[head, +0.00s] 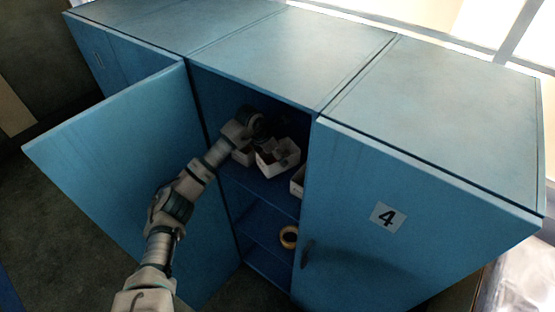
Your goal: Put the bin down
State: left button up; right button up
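A white bin (283,167) with dark contents is inside the open blue cabinet, at the upper shelf. It looks slightly tilted. My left gripper (262,135) is dark and small, inside the cabinet at the back edge of this bin. Its fingers are in shadow and partly hidden, so I cannot tell whether they are closed on the rim or whether the bin rests on the shelf (262,190). My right gripper is not in view.
A second white bin (242,157) is beside it on the left, and another (297,184) is partly hidden on the right. A tan ring (289,237) lies on a lower shelf. The door marked 4 (420,230) is shut.

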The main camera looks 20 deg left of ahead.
aim_at(275, 160)
pick_arm(q)
jog(key=f, duration=0.3)
jog(key=shift+a, duration=0.3)
jog(key=shift+d+r, duration=0.1)
jog(key=shift+d, duration=0.45)
jog(key=o, duration=1.1)
jog(key=shift+d, duration=0.15)
jog(key=shift+o, duration=0.2)
jog(key=shift+a, duration=0.4)
jog(key=shift+a+r, duration=0.2)
jog(key=shift+r, duration=0.1)
jog(key=v, duration=1.1)
jog(key=shift+r+b, duration=0.2)
jog(key=shift+b, duration=0.1)
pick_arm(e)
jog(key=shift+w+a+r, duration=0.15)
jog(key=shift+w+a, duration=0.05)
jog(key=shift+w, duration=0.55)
